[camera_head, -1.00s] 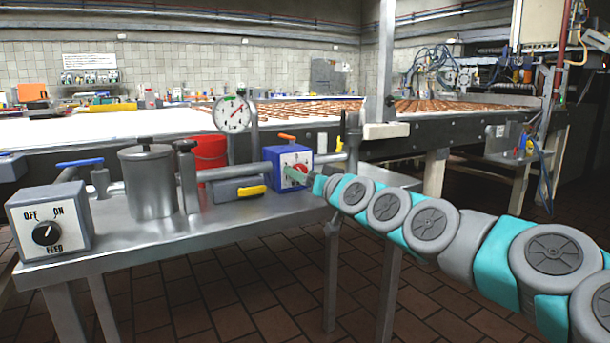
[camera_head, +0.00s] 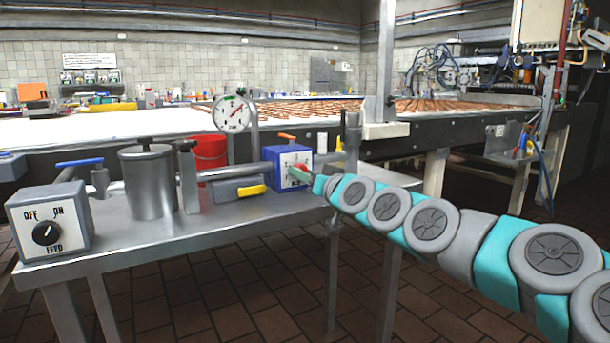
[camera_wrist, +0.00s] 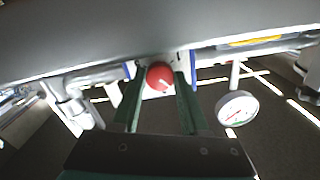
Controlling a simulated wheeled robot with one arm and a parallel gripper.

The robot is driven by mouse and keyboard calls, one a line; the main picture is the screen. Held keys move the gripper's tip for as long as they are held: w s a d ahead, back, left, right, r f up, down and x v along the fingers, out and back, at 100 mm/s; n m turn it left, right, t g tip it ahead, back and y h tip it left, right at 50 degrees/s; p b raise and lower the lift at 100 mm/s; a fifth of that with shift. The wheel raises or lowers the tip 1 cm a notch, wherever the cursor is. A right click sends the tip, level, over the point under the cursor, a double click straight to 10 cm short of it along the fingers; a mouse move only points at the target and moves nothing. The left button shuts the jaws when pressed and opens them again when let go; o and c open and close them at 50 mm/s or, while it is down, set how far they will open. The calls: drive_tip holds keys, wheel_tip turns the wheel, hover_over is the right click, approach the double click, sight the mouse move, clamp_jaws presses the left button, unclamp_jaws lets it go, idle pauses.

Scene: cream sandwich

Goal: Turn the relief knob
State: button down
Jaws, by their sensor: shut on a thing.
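The relief knob is a red round knob on the white front face of a blue box (camera_head: 287,163) on the metal bench. In the wrist view the red knob (camera_wrist: 160,76) sits between my two green fingers, with a short white mark on its face. My gripper (camera_wrist: 160,88) is shut on the knob, one finger along each side. In the head view my gripper (camera_head: 303,178) reaches the box's front from the right and hides part of the knob.
A dial gauge (camera_head: 231,114) stands behind the box, on a pipe. A steel canister (camera_head: 147,182), a yellow-handled grey block (camera_head: 236,190) and a FEED switch box (camera_head: 49,222) share the bench (camera_head: 130,246). A red bucket (camera_head: 208,151) is behind.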

drive_tip(key=shift+m+p, duration=0.65)
drive_tip(key=shift+m, duration=2.15)
drive_tip(key=shift+c, duration=2.1)
unclamp_jaws()
drive_tip(key=v, duration=0.7)
drive_tip(key=shift+s+d+b, duration=0.2)
drive_tip(key=shift+s+b, duration=0.1)
drive_tip(key=shift+s, duration=0.05)
